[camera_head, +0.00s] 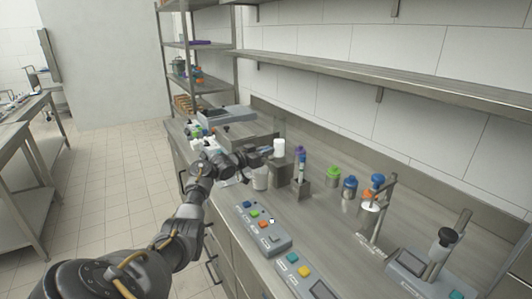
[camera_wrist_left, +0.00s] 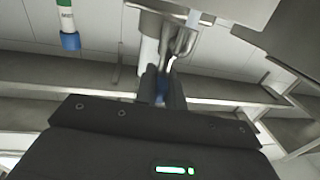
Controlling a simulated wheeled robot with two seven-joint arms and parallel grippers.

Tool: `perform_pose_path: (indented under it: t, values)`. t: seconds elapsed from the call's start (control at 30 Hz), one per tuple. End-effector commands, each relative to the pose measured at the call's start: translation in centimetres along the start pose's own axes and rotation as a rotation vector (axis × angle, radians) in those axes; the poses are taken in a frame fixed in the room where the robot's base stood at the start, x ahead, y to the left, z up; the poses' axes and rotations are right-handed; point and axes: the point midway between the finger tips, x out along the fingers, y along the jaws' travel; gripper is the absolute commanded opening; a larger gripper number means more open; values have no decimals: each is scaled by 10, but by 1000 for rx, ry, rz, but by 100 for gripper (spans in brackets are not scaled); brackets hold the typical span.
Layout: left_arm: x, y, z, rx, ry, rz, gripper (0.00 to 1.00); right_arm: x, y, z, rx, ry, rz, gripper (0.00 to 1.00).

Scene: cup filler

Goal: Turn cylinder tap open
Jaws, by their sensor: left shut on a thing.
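My left gripper (camera_head: 268,156) reaches over the counter from the left, beside a grey metal stand with a white cylinder (camera_head: 279,147) on top. In the left wrist view the fingers (camera_wrist_left: 161,90) are close together, shut on a small part just below a metal fitting (camera_wrist_left: 178,38). This looks like the tap, but the fingers hide most of it, and I cannot tell how far it is turned. A white cup (camera_head: 260,179) stands under the gripper in the head view. My right gripper is out of view.
A slim tube with a blue end (camera_wrist_left: 70,41) is close by; in the head view it stands in a metal holder (camera_head: 301,188). A grey button box (camera_head: 262,231) lies in front. A shelf (camera_head: 380,84) hangs above.

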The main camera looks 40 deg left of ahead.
Motion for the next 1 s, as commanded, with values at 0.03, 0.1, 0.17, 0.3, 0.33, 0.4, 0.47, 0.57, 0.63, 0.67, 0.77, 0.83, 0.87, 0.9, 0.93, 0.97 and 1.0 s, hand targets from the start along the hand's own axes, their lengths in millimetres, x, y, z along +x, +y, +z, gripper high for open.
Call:
perform_pose_path:
  t: [0.03,0.1,0.17,0.3,0.33,0.4,0.47,0.57,0.63,0.67,0.77,0.83,0.87,0.9,0.93,0.97,1.0]
  values:
    - [0,0,-1,0,2,-1,0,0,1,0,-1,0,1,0]
    - [0,0,-1,0,3,-1,0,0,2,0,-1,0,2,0]
    - [0,0,-1,0,3,-1,0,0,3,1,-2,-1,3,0]
    - [0,0,-2,0,3,-2,23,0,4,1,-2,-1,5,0]
    - [0,0,-2,0,3,-2,27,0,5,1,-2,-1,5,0]
    - [0,0,-1,0,3,-2,33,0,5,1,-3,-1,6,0]
    - [0,0,-1,0,3,-2,33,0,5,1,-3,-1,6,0]
    - [0,-1,-1,1,3,-2,33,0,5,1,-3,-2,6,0]
    - [-1,-1,-1,1,2,-3,33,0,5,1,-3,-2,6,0]
    - [-1,-1,-1,1,2,-3,33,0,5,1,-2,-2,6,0]
    - [-7,-1,0,2,1,-4,33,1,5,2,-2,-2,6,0]
    - [-15,-2,1,3,2,-4,33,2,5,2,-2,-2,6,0]
    - [-20,-2,1,4,1,-4,33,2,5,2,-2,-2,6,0]
    - [-27,-1,1,5,2,-4,33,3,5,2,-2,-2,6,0]
    - [-32,-1,1,6,0,-4,33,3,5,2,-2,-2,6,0]
    - [-39,-1,2,6,0,-4,33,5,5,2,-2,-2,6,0]
    - [-48,-2,2,5,1,-4,33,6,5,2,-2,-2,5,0]
